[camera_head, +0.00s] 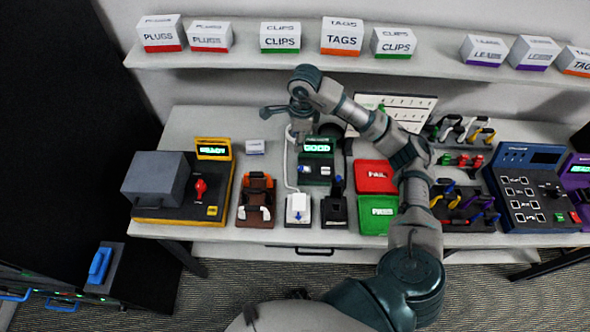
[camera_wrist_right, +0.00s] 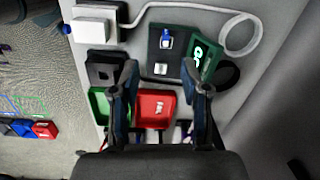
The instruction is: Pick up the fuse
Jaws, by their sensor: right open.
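The tester with the lit GOOD display (camera_head: 318,147) stands mid-table and also shows in the right wrist view (camera_wrist_right: 172,48). On its deck are a small blue-and-white piece (camera_wrist_right: 166,40) and a small pale metallic piece (camera_wrist_right: 160,69); one of these may be the fuse, but I cannot tell which. My right gripper (camera_head: 287,120) is above the back of the table, close to the tester in the head view. My left gripper is not in view.
Red FAIL (camera_head: 375,176) and green PASS (camera_head: 377,211) trays lie right of the tester. A yellow-edged station (camera_head: 213,150) is further left. A shelf (camera_head: 240,58) with labelled boxes runs above.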

